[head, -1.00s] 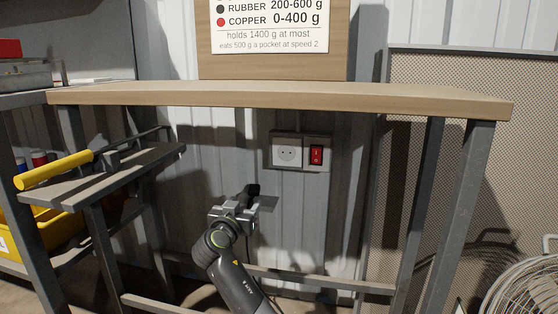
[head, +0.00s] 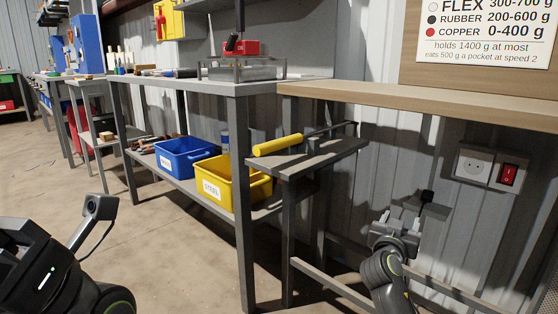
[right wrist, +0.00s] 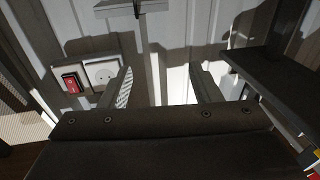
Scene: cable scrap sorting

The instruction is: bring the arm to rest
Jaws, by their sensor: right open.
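My right gripper (head: 408,212) is low in front of the corrugated wall, below the wooden bench top. Its jaws are apart with nothing between them. In the right wrist view its two fingers (right wrist: 161,82) stand apart at either side, with bare wall and light between them. At the lower left of the head view are dark parts of my left arm; no left fingers show there.
The wooden bench (head: 365,94) overhangs near my right gripper. A wall socket (head: 473,165) and red switch (head: 508,175) are right of it. Left stands a small shelf (head: 325,158) with a yellow-handled tool (head: 277,145), then blue (head: 186,157) and yellow (head: 212,181) bins. Open floor lies left.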

